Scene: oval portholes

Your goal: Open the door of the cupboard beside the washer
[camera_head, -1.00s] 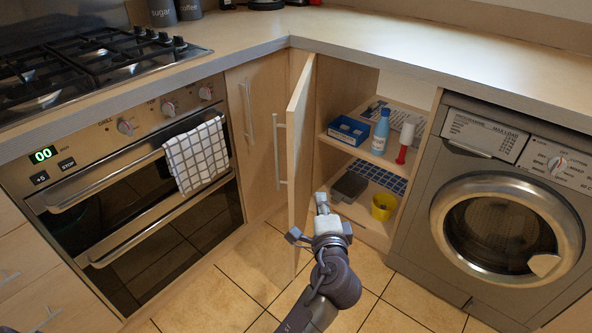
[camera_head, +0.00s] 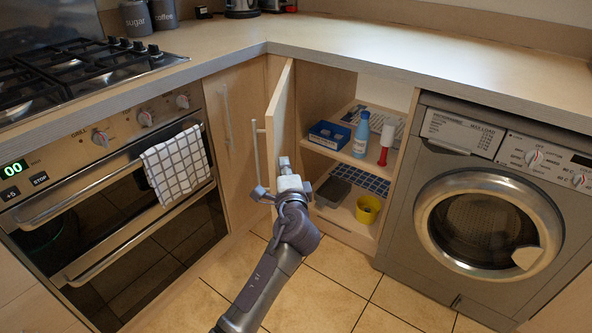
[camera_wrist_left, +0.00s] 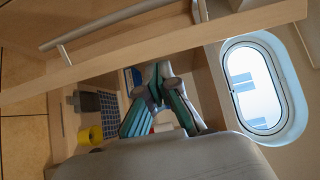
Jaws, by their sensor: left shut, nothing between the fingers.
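The pale wooden cupboard door (camera_head: 283,98) beside the washer (camera_head: 487,205) stands wide open, swung out to the left. Its long bar handle (camera_head: 255,152) is on the left-facing outer side. My left gripper (camera_head: 284,163) is shut and empty, at the inner side of the door near its free edge. Whether it touches the door I cannot tell. In the left wrist view the shut fingers (camera_wrist_left: 157,72) point toward the door panel (camera_wrist_left: 140,50), with the handle (camera_wrist_left: 110,22) beyond it. The lower part of the door is hidden behind my arm. My right gripper is not in view.
Inside the cupboard (camera_head: 345,180) are a blue box (camera_head: 329,135), a blue bottle (camera_head: 361,134), a red-and-white item (camera_head: 385,146), a grey tray (camera_head: 333,192) and a yellow cup (camera_head: 368,209). The oven (camera_head: 120,190) is left. Tiled floor (camera_head: 330,275) is clear.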

